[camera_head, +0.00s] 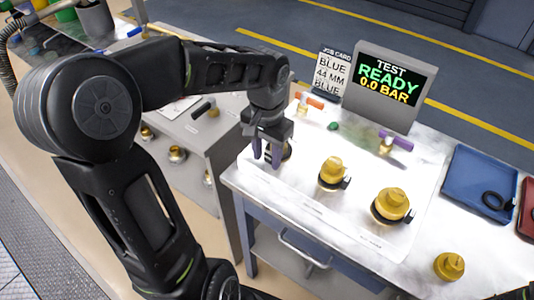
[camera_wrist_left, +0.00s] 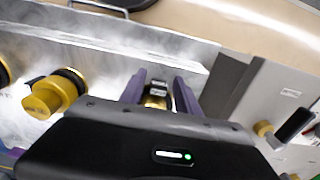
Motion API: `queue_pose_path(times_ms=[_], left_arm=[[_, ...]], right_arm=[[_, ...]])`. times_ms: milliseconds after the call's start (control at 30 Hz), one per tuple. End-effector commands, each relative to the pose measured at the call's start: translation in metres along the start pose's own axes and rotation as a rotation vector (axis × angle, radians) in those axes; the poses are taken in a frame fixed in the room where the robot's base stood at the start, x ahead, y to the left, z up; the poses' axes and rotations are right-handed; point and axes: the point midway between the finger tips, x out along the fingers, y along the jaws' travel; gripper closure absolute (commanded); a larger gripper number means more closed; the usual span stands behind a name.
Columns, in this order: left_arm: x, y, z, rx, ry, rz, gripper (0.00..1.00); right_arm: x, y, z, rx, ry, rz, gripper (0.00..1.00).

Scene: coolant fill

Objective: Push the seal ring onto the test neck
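A black ring (camera_head: 497,201) lies in the blue tray at the right. The brass fitting with a purple handle (camera_head: 395,141), in front of the test display, may be the test neck; I cannot tell. A middle brass plug (camera_head: 333,170) and a large brass plug (camera_head: 391,203) stand on the white mat with black rings around their bases. My left gripper (camera_head: 267,152) points down over the mat's left end. In the left wrist view its purple fingers (camera_wrist_left: 159,92) are apart, with a small brass-and-black plug (camera_wrist_left: 157,97) between them. Contact is unclear. My right gripper is not seen.
The test display (camera_head: 388,85) reads READY, 0.0 BAR. A job card (camera_head: 331,74) reads BLUE, 44 MM, BLUE. The blue tray (camera_head: 463,168) and a red tray (camera_head: 527,210) are at the right. A loose brass cap (camera_head: 449,266) stands near the front right.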

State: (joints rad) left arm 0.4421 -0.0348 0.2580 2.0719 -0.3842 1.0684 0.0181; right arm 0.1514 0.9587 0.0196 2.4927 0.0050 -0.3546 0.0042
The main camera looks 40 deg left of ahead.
Motion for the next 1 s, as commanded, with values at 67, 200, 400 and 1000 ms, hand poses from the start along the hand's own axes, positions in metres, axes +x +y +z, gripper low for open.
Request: queue_pose_path(times_ms=[67, 200, 400, 1000], left_arm=[[0.0, 0.0, 0.0, 0.0, 0.0, 0.0, 0.54], [0.0, 0.0, 0.0, 0.0, 0.0, 0.0, 0.54], [0.0, 0.0, 0.0, 0.0, 0.0, 0.0, 0.54], [-0.076, 0.0, 0.0, 0.0, 0.002, 0.0, 0.54]], right_arm=[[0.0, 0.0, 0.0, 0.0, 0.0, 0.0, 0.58], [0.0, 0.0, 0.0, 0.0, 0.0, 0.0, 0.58], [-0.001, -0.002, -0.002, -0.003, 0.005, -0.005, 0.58], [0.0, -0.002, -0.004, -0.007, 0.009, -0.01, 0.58]])
